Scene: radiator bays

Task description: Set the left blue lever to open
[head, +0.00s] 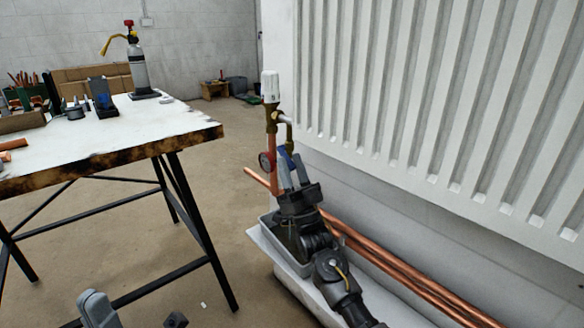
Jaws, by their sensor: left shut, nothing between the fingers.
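A blue lever (288,153) sits low on the copper and brass valve pipework at the near-left end of the radiator. Only part of it shows behind my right gripper's fingertips. My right gripper (290,168) reaches up to it from below, with its fingers apart around or just in front of the lever; contact is unclear. My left gripper (98,310) is at the bottom left edge, shut and empty, far from the lever and partly cut off. The lever's full angle is hidden.
The radiator (430,90) fills the right. Copper pipes (400,275) run below it. A workbench (110,135) with tools stands left, with open floor between.

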